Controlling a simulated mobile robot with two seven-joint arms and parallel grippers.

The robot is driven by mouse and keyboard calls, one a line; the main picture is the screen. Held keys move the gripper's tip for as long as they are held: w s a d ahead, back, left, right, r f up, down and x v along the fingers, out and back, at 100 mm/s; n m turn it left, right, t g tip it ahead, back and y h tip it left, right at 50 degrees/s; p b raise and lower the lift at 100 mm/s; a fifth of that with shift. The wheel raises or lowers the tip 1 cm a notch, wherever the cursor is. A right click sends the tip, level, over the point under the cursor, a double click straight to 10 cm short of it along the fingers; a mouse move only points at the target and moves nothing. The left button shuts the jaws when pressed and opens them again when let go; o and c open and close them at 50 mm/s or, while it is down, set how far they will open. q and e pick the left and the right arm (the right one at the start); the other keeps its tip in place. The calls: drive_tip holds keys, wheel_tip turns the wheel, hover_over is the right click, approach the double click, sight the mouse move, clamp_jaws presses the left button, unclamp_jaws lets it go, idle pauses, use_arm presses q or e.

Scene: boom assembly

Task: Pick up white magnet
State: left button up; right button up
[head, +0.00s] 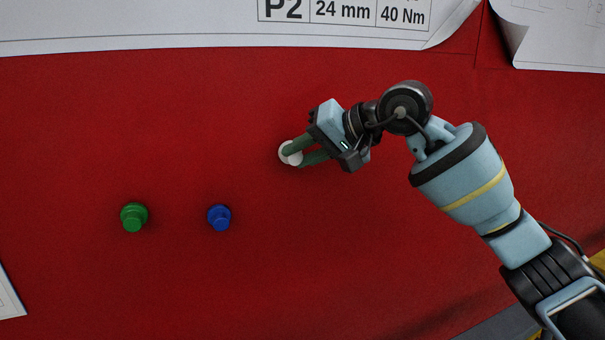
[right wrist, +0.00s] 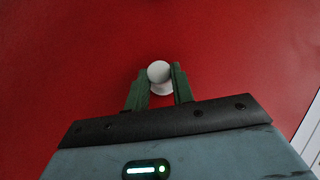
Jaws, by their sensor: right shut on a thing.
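The white magnet (head: 290,152) is a small round knob with a wider base, in the upper middle of the red surface in the head view. My right gripper (head: 303,156) reaches it from the right, with its green fingers shut on it. In the right wrist view the magnet (right wrist: 159,73) sits between the two fingertips of the gripper (right wrist: 160,84), its round top showing. I cannot tell whether its base touches the red surface. My left gripper is not in view.
A green magnet (head: 134,217) and a blue magnet (head: 219,217) stand apart on the red surface (head: 200,290), lower left. A large printed sheet (head: 150,25) lies along the top edge, another sheet (head: 560,35) at top right. The surface around the white magnet is clear.

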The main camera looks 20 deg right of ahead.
drive_tip(key=s+b, duration=0.3)
drive_tip(key=s, duration=1.6)
drive_tip(key=shift+s+d+r, duration=0.25)
drive_tip(key=shift+s+d, duration=0.1)
